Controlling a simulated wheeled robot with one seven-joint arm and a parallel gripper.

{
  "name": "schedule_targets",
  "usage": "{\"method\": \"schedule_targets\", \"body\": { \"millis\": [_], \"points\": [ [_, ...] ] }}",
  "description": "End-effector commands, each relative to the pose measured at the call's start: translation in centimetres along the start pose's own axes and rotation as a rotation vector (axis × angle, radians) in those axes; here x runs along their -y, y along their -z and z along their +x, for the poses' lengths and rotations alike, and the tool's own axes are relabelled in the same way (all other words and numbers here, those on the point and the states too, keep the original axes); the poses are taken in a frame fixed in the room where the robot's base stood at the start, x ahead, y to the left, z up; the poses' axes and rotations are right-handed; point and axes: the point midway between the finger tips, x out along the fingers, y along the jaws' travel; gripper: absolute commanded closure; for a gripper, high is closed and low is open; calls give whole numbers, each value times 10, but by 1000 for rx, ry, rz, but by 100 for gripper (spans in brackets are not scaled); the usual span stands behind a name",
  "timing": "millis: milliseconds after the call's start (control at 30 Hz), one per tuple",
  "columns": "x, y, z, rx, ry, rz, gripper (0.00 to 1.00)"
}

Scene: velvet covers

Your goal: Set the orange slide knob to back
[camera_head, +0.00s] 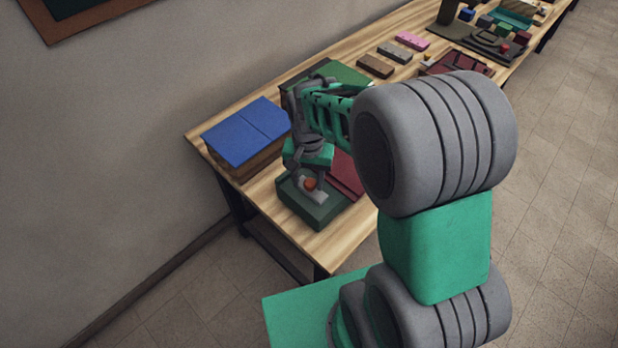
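The orange slide knob (310,183) is a small round knob on top of a dark green box (311,213) near the table's near left end. A light grey plate (318,196) lies under the knob on the box. My gripper (308,184) points down over the box, with its fingers right at the knob. One finger shows to the left of the knob and one to the right. Whether they touch the knob is too small to tell.
A blue-lidded box (246,131) stands left of my gripper and a green-topped box (340,76) behind it. A dark red item (345,172) lies right beside the knob's box. Several small blocks and trays fill the table's far end. Bare wood (343,236) shows at the near edge.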

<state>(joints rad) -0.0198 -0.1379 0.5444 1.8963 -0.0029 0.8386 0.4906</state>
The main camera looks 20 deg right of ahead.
Motion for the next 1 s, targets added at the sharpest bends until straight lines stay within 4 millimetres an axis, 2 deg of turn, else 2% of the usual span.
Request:
{"method": "schedule_targets", "body": {
  "millis": [367,467,600,733,833,1000],
  "points": [
    [-1,1,-3,-2,0,4,48],
    [0,2,-17,-4,1,3,48],
    [0,2,-47,-6,2,2,48],
    [0,1,-68,-3,0,2,48],
    [-1,0,-76,-1,-1,2,48],
    [-1,0,-78,0,-1,2,48]
  ]
}}
